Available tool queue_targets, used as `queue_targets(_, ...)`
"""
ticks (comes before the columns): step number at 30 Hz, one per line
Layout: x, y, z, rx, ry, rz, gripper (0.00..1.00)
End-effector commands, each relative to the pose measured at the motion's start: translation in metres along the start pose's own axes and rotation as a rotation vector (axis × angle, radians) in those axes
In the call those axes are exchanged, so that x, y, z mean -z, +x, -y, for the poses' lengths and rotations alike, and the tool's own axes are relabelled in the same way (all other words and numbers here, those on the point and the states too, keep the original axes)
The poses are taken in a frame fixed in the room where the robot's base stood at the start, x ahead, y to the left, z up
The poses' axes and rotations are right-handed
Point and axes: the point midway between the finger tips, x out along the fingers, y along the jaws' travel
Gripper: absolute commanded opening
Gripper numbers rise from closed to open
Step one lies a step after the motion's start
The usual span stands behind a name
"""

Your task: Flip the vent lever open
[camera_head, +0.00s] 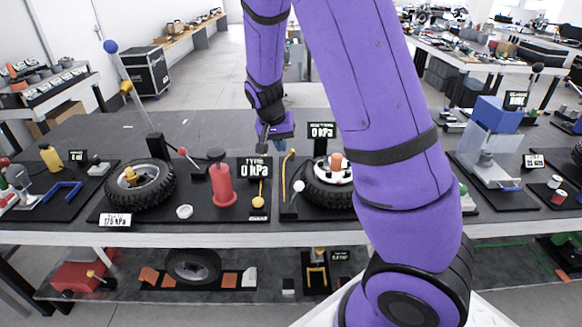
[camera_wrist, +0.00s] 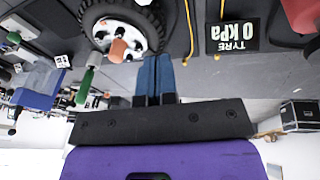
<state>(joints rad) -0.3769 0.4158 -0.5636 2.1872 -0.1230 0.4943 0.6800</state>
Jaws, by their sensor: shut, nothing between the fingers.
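My gripper (camera_head: 266,142) hangs above the middle of the bench, near the gap between two tyre stations, with its fingers partly hidden. In the wrist view its blue fingers (camera_wrist: 153,75) are together and empty. The wrist view is upside down. No part is labelled as the vent lever, so I cannot tell which it is. A thin stalk with a red ball (camera_head: 183,151) stands behind the red cylinder (camera_head: 221,186). A yellow bent rod (camera_head: 286,165) and a white round knob (camera_head: 298,186) are beside the right tyre (camera_head: 318,193), which also shows in the wrist view (camera_wrist: 90,18).
A "TYRE 0 kPa" display (camera_head: 254,170) stands beside the red cylinder. Another 0 kPa display (camera_head: 321,130) stands behind the right tyre. A left tyre (camera_head: 139,187) lies on its mat. My arm hides part of the right side. The grey bench behind the stations is clear.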

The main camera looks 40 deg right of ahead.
Motion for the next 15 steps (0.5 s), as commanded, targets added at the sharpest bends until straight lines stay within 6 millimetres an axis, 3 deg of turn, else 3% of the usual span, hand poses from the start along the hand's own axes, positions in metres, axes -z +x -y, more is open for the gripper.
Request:
queue_targets(5,-0.001,0.021,-0.001,-0.003,0.002,0.004,0.0)
queue_targets(15,-0.001,0.084,-0.001,-0.003,0.002,0.005,0.0)
